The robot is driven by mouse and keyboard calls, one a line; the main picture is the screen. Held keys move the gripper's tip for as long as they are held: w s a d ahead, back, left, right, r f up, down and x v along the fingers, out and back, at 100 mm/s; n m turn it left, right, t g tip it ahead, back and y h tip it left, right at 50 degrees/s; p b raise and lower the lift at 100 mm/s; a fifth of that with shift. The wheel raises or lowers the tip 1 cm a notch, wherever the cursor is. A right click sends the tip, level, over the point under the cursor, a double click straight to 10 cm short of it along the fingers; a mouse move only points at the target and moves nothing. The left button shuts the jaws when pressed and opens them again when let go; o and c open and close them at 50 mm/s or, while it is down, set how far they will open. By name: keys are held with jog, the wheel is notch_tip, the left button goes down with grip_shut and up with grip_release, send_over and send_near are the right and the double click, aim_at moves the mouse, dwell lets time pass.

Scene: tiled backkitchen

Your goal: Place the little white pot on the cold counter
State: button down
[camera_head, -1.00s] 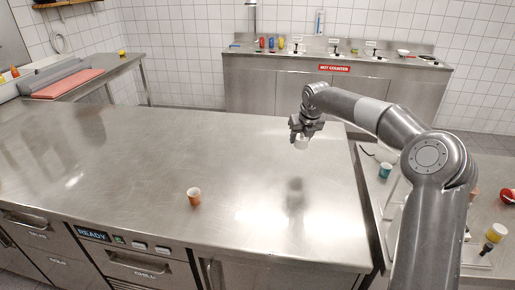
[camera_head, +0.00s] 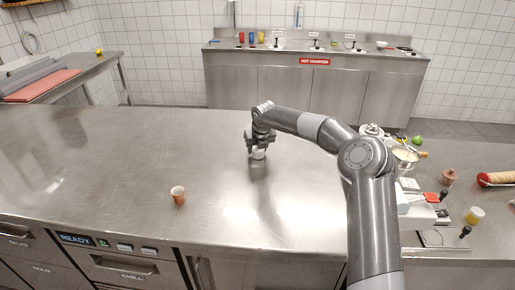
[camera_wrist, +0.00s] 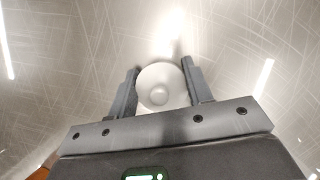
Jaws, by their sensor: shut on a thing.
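The little white pot (camera_head: 258,154) is held between the fingers of my gripper (camera_head: 260,148), over the far middle of the steel counter (camera_head: 110,165). In the wrist view the round white pot (camera_wrist: 161,87) sits between the two fingers of my gripper (camera_wrist: 160,90), with a finger against each side. The pot is low over the counter surface; I cannot tell whether it touches. The counter's front has a READY display and drawers labelled COLD and CHILL.
An orange-brown cup (camera_head: 178,195) stands on the counter, nearer and to the left of the pot. Another cluttered worktop (camera_head: 420,262) is at right. The HOT COUNTER (camera_head: 310,85) stands at the back wall. Much of the steel counter is bare.

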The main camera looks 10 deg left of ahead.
jog(key=c, duration=0.7)
grip_release()
jog(key=shift+f, duration=0.1)
